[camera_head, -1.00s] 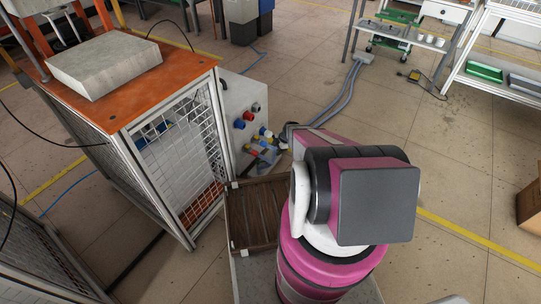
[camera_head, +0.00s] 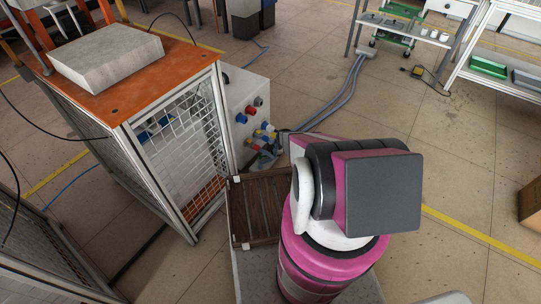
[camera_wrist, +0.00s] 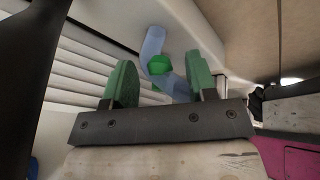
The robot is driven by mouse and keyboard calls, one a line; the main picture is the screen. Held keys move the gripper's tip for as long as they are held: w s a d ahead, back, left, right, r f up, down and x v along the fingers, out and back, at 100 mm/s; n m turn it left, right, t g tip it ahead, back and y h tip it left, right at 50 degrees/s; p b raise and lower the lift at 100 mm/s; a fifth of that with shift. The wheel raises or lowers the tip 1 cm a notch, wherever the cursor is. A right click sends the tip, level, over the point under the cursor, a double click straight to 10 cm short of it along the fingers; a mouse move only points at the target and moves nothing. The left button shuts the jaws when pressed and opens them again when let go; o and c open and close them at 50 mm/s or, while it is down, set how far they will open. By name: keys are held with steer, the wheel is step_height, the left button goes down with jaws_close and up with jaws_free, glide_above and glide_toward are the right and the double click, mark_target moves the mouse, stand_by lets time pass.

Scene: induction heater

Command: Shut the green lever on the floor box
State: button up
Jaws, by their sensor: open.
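In the wrist view a small green piece (camera_wrist: 160,63), which looks like the lever, sits on a bent blue pipe (camera_wrist: 152,42) in front of a pale surface. My gripper (camera_wrist: 161,75) is open, its two green fingers on either side of the green piece, with gaps left and right. I cannot tell how deep the piece lies between them. In the head view the pale floor box (camera_head: 250,93) stands beside the orange-topped frame, with coloured fittings on its face. The green lever cannot be made out there, and my arm hides the gripper.
The orange-topped mesh cage (camera_head: 150,88) stands close left of the box. A brown slatted crate (camera_head: 262,212) lies in front of it. Grey hoses (camera_head: 345,95) run over the floor behind my arm. Open floor (camera_head: 460,150) lies to the right, with shelves beyond.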

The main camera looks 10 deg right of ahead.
jaws_close()
steer(key=shift+w+n+g, duration=0.4)
steer(key=shift+w+n, duration=0.2)
steer(key=shift+n, duration=0.2)
steer(key=shift+w+a+n+g, duration=0.1)
steer(key=shift+w+n+g, duration=0.2)
steer(key=shift+n, duration=0.4)
jaws_free()
steer(key=shift+s, duration=0.1)
